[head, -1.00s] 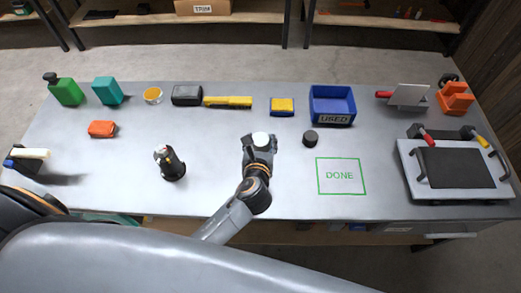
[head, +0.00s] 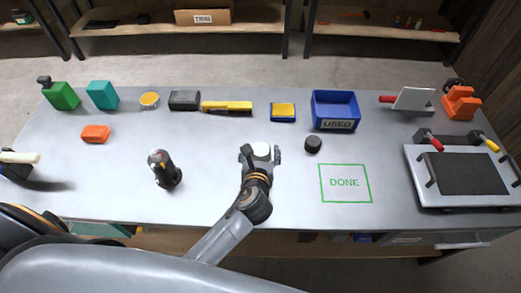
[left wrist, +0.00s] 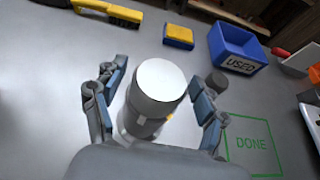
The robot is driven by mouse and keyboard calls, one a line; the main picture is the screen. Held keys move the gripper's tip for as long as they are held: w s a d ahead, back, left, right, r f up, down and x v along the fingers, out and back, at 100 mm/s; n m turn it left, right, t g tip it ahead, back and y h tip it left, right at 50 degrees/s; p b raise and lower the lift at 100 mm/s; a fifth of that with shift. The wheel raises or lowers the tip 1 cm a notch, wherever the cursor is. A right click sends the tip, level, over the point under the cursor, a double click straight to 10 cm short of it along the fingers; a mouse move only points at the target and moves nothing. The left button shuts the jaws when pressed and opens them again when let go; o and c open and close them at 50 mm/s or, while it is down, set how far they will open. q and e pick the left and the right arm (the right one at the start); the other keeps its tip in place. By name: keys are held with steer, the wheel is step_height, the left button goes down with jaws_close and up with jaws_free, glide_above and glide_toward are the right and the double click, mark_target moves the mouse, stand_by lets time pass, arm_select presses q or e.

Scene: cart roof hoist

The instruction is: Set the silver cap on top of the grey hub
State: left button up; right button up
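A pale silver cap (left wrist: 158,82) shows in the left wrist view as a short smooth cylinder. It appears to sit upright on a light grey body (left wrist: 138,125), which looks like the grey hub and is partly hidden behind my gripper. In the head view the cap (head: 261,149) is a small white disc, with the hub hidden. My left gripper (head: 261,156) is open around it. In the left wrist view the fingers of the left gripper (left wrist: 160,92) stand on both sides, with gaps to the cap. My right gripper is out of view.
A dark bottle-like thing (head: 165,169) stands left of my gripper. A small black cylinder (head: 313,144) stands to the right, near the blue USED bin (head: 335,124) and the green DONE square (head: 344,183). A tray-like cart roof (head: 412,196) lies far right.

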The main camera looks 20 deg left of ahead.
arm_select(q)
steer(key=shift+r, duration=0.2)
steer(key=shift+s+d, duration=0.1)
steer(key=shift+s, duration=0.25)
steer(key=v, duration=1.1)
steer(key=shift+b, duration=0.4)
